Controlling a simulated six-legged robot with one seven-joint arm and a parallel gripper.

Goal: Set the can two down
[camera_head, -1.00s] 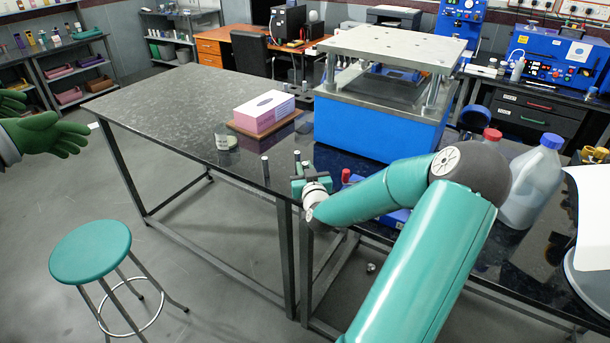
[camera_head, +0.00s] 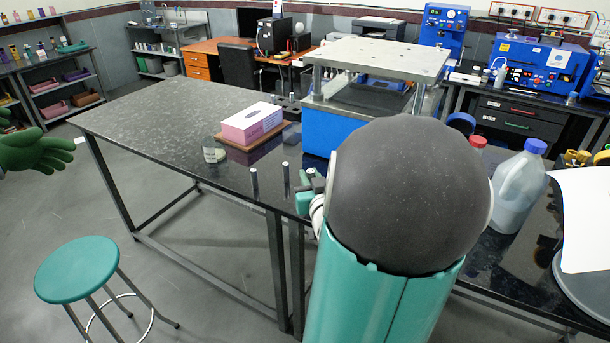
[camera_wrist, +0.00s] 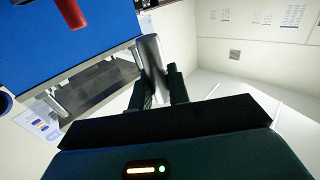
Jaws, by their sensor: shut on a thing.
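My gripper (camera_wrist: 162,80) is shut on a smooth silvery piece (camera_wrist: 152,56), which looks like the can, in the wrist view. The piece stands out past the fingertips and is slightly tilted in that picture. In the head view my gripper (camera_head: 312,190) is at the front edge of the dark table (camera_head: 160,115), mostly hidden behind my arm. Two thin upright posts with pale tops, one left (camera_head: 254,180) and one nearer the gripper (camera_head: 286,176), stand beside it. I cannot see the held piece clearly in the head view.
A pink tissue box (camera_head: 252,124) lies on a brown board. The blue press (camera_head: 325,132) stands behind my arm. A white jug (camera_head: 520,185) is at right. The table's left part is clear.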

